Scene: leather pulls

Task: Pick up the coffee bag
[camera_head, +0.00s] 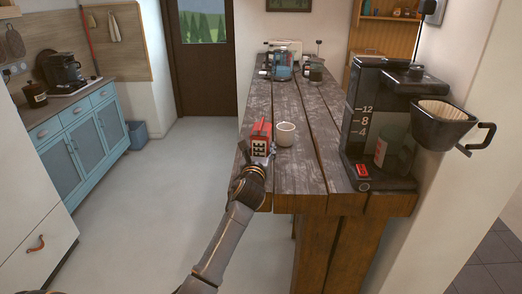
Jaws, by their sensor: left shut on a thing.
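The coffee bag (261,130) looks like a small red pack with a dark and white patterned front, near the left edge of the wooden table (300,180). My left gripper (262,158) reaches in from below and is shut on the lower part of the bag. The fingers are small and dark here, and they partly hide the bag's bottom. I cannot tell whether the bag touches the tabletop. My right gripper is not in view.
A white cup (286,134) stands close to the right of the bag. A large black coffee maker (360,120) with a filter holder (442,117) stands at the table's right. Several appliances sit at the far end. The floor left of the table is clear.

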